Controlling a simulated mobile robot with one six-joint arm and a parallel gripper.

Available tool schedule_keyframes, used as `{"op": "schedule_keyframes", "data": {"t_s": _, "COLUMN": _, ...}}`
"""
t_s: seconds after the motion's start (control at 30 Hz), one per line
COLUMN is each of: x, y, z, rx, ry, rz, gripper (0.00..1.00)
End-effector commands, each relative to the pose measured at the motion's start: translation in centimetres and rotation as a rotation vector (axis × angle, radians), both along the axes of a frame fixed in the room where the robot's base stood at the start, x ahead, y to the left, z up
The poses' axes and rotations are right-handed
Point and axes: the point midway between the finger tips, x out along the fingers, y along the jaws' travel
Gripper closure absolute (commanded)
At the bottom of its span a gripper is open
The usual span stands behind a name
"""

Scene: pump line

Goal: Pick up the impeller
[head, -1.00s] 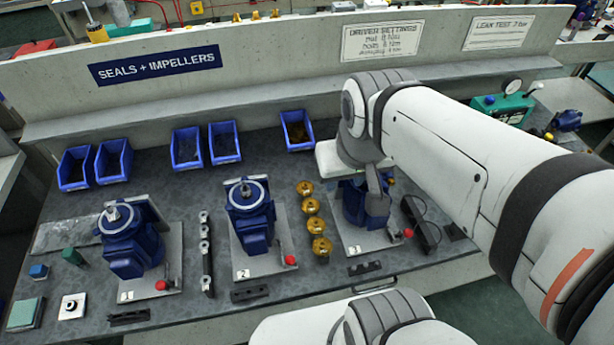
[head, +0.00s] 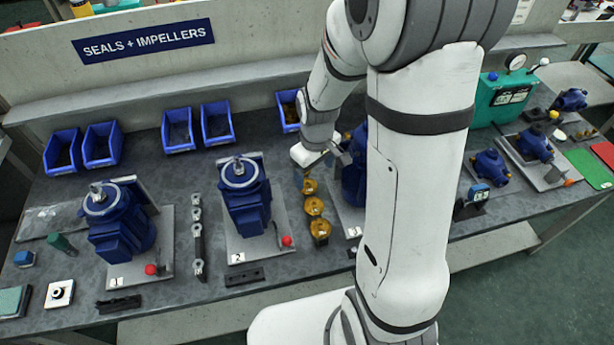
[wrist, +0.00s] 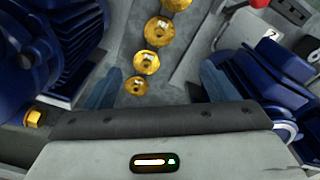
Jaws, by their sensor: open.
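Several brass impellers stand in a row between pump 2 and pump 3. In the head view the nearest impeller (head: 320,230) and the one behind it (head: 313,206) show clearly; the far end of the row is partly under my gripper (head: 325,158). In the wrist view, the row runs up from the smallest-looking impeller (wrist: 136,85) through a larger one (wrist: 147,63) to the top edge. My gripper (wrist: 160,82) is open and empty, with one blue-grey finger on each side of the row's lower end. I cannot tell its height above the impellers.
Blue pump 2 (head: 245,196) stands left of the row. Blue pump 3 (head: 354,180) stands right, partly hidden by my arm. Both pumps flank the gripper closely. A blue bin (head: 284,98) sits behind. A black holder (head: 198,240) stands left of pump 2.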

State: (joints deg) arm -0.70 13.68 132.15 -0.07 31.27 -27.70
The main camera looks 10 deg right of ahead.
Motion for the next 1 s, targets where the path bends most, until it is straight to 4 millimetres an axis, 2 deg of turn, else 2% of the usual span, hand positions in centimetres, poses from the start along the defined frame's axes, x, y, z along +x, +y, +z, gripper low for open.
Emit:
{"op": "schedule_keyframes", "data": {"t_s": 0.03, "x": 0.4, "y": 0.0, "z": -2.2, "rx": -0.001, "ry": 0.019, "rz": 0.023, "gripper": 0.21}}
{"op": "schedule_keyframes", "data": {"t_s": 0.1, "x": 0.7, "y": 0.0, "z": -4.0, "rx": -0.002, "ry": 0.034, "rz": 0.053, "gripper": 0.21}}
{"op": "schedule_keyframes", "data": {"t_s": 0.2, "x": 1.1, "y": 0.0, "z": -5.7, "rx": -0.002, "ry": 0.045, "rz": 0.081, "gripper": 0.21}}
{"op": "schedule_keyframes", "data": {"t_s": 0.67, "x": 0.9, "y": -0.2, "z": -10.0, "rx": -0.002, "ry": 0.054, "rz": 0.096, "gripper": 0.21}}
{"op": "schedule_keyframes", "data": {"t_s": 0.9, "x": 0.4, "y": -0.4, "z": -13.2, "rx": -0.002, "ry": 0.054, "rz": 0.095, "gripper": 0.21}}
{"op": "schedule_keyframes", "data": {"t_s": 1.0, "x": 0.5, "y": -0.4, "z": -14.0, "rx": -0.002, "ry": 0.052, "rz": 0.095, "gripper": 0.21}}
